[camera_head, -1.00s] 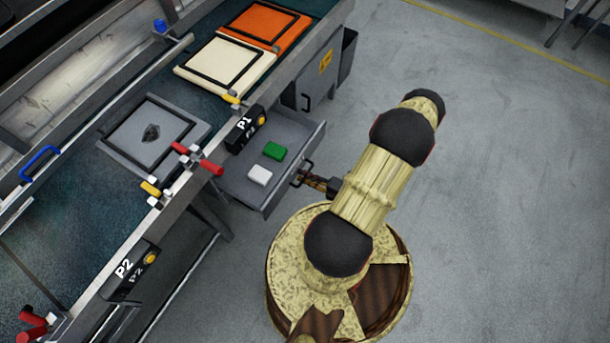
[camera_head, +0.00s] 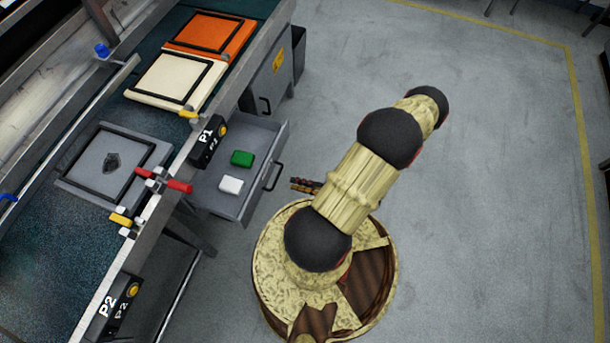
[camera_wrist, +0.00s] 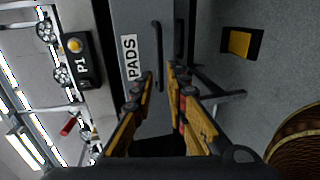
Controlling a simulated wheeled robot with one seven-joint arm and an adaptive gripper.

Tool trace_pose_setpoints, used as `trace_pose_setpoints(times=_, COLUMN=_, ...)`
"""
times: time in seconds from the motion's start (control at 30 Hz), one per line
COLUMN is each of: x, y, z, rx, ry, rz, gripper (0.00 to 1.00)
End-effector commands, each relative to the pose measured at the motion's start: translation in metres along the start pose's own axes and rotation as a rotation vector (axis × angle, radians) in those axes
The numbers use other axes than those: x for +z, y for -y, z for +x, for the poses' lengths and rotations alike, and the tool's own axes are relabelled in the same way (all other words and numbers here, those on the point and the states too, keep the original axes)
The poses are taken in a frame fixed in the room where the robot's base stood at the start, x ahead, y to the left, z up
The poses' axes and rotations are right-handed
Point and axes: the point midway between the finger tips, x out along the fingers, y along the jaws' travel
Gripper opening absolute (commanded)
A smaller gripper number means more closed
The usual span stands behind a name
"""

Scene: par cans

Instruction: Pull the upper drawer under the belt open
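The upper drawer (camera_head: 224,200) under the belt is pulled out, with its grey tray showing. A green block (camera_head: 242,158) and a white block (camera_head: 231,185) lie inside it. Its dark bar handle (camera_head: 274,176) is on the front face. In the wrist view the drawer front (camera_wrist: 130,95) carries a PADS label (camera_wrist: 131,58), and the handle (camera_wrist: 158,57) stands just beyond the fingertips. My gripper (camera_wrist: 159,75) is open and empty, its fingers apart. In the head view my gripper (camera_head: 304,186) is a short gap right of the handle, partly hidden by my arm.
The belt edge carries a P1 button box (camera_head: 207,141) above the drawer and a P2 box (camera_head: 113,303). A closed cabinet (camera_head: 270,80) with a yellow sticker stands beyond the drawer. The floor (camera_head: 480,200) to the right is clear.

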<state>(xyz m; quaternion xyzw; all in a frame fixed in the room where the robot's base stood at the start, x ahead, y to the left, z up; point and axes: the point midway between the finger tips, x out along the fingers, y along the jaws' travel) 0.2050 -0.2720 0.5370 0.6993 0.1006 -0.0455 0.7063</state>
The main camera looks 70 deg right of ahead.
Motion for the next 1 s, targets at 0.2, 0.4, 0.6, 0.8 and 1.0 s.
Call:
trace_pose_setpoints(times=0.2, x=0.001, y=0.000, z=-0.023, rx=0.000, ry=0.002, rz=-0.001, gripper=0.15)
trace_pose_setpoints(times=0.4, x=0.000, y=0.000, z=-0.028, rx=0.000, ry=-0.001, rz=0.000, gripper=0.15)
trace_pose_setpoints(times=0.6, x=0.000, y=0.000, z=-0.028, rx=0.000, ry=-0.001, rz=0.000, gripper=0.15)
trace_pose_setpoints(times=0.8, x=0.000, y=0.000, z=-0.028, rx=0.000, ry=0.000, rz=0.000, gripper=0.15)
trace_pose_setpoints(times=1.0, x=0.000, y=0.000, z=-0.028, rx=0.000, ry=0.000, rz=-0.015, gripper=0.15)
